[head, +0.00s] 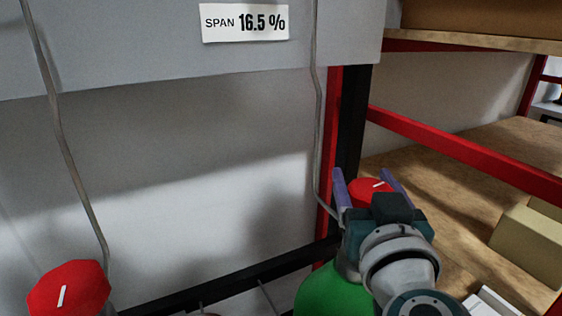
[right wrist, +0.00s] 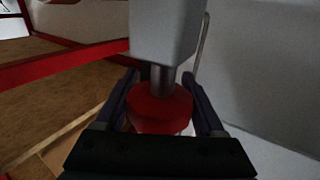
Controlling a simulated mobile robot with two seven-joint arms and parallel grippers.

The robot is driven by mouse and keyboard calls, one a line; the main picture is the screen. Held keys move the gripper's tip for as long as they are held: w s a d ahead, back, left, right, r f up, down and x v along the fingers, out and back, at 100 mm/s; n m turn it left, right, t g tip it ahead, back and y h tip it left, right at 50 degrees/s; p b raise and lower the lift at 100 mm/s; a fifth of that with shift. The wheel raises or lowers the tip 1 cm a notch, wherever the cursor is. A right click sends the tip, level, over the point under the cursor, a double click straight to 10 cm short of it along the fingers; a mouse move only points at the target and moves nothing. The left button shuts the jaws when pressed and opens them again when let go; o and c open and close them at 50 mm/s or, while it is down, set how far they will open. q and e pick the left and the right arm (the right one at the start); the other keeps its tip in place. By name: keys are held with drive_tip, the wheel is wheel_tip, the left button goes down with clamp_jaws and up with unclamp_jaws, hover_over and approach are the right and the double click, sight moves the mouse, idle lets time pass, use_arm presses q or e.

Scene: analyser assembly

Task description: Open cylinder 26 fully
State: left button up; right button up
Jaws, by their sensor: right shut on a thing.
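A green cylinder (head: 322,296) stands at the lower right of the head view, partly hidden by my right arm. Its red valve knob (head: 368,189) has a white mark on top. My right gripper (head: 366,178) is shut on this knob, one finger on each side. In the right wrist view the red knob (right wrist: 160,108) sits between the two fingers (right wrist: 163,100). A second red knob (head: 68,288) with a white mark is at the lower left of the head view, apart from the gripper. No cylinder number is readable. My left gripper is not in view.
A grey panel with a "SPAN 16.5 %" label (head: 245,23) hangs above. Thin grey pipes (head: 62,140) run down to the knobs. A red-framed shelf (head: 460,150) with a box (head: 530,243) stands at the right. A dark rail (head: 240,278) crosses behind the cylinders.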

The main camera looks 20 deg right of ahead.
drive_tip(key=n+t+y, duration=0.1)
drive_tip(key=n+y, duration=0.1)
drive_tip(key=shift+a+y, duration=0.15)
drive_tip(key=shift+y, duration=0.15)
drive_tip(key=shift+w+a+n+y, duration=0.1)
drive_tip(key=shift+n+y, duration=0.4)
drive_tip(key=shift+y, duration=0.3)
drive_tip(key=y, duration=0.1)
drive_tip(key=n+y+b, duration=0.1)
drive_tip(key=shift+a+f+n+t+y, duration=0.2)
drive_tip(key=shift+a+n+t+y, duration=0.1)
drive_tip(key=shift+y, duration=0.1)
drive_tip(key=n+g+y+b, duration=0.1)
drive_tip(key=n+y+b, duration=0.1)
drive_tip(key=y+b, duration=0.1)
drive_tip(key=a+n+g+y+b, duration=0.1)
drive_tip(key=n+y+b, duration=0.1)
drive_tip(key=y+b, duration=0.2)
drive_tip(key=n+g+y+b, duration=0.1)
drive_tip(key=n+y+b, duration=0.2)
drive_tip(key=b, duration=0.3)
drive_tip(key=shift+s+a+f, duration=0.15)
drive_tip(key=shift+s+a, duration=0.1)
drive_tip(key=shift+a, duration=0.15)
drive_tip(key=shift+a+r+n+g+y+b, duration=0.15)
drive_tip(key=shift+r+n+g+y+b, duration=0.2)
drive_tip(key=shift+y+b, duration=0.6)
drive_tip(key=shift+h, duration=0.25)
drive_tip(key=o, duration=1.4)
drive_tip(key=shift+c, duration=0.2)
